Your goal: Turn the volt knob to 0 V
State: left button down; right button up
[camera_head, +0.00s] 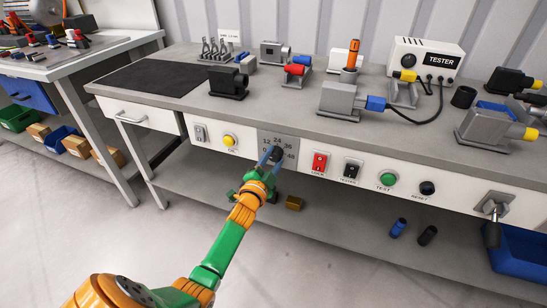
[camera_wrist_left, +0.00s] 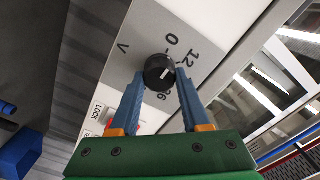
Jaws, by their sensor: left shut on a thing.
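The volt knob (camera_head: 277,153) is a black round knob on a grey plate (camera_head: 264,136) in the bench's front panel, with numbers around it. In the left wrist view the knob (camera_wrist_left: 159,72) has a short white pointer line. The line points right, past the 12, toward the part of the scale that a finger partly hides; the 0 (camera_wrist_left: 172,38) stands above the knob. My left gripper (camera_head: 271,157) reaches the knob from the front. Its two blue fingers (camera_wrist_left: 160,88) are shut on the knob, one on each side. My right gripper is not in view.
A yellow button (camera_head: 230,141) sits left of the plate, and a red lock switch (camera_head: 319,163) sits right of it. Further right are a black switch (camera_head: 351,170), a green TEST button (camera_head: 387,180) and a black RESET button (camera_head: 427,188). Motors and a tester (camera_head: 425,62) stand on the bench top.

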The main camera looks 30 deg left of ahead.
pick_arm(q)
jog(key=shift+f+n, duration=0.1)
jog(key=shift+n, duration=1)
jog(key=shift+c, duration=1.9)
grip_release()
jog(key=shift+s+p, duration=0.1)
jog(key=shift+p, duration=0.25)
jog(key=p+v, duration=0.1)
jog(key=v, duration=0.6)
jog(key=shift+p, duration=0.3)
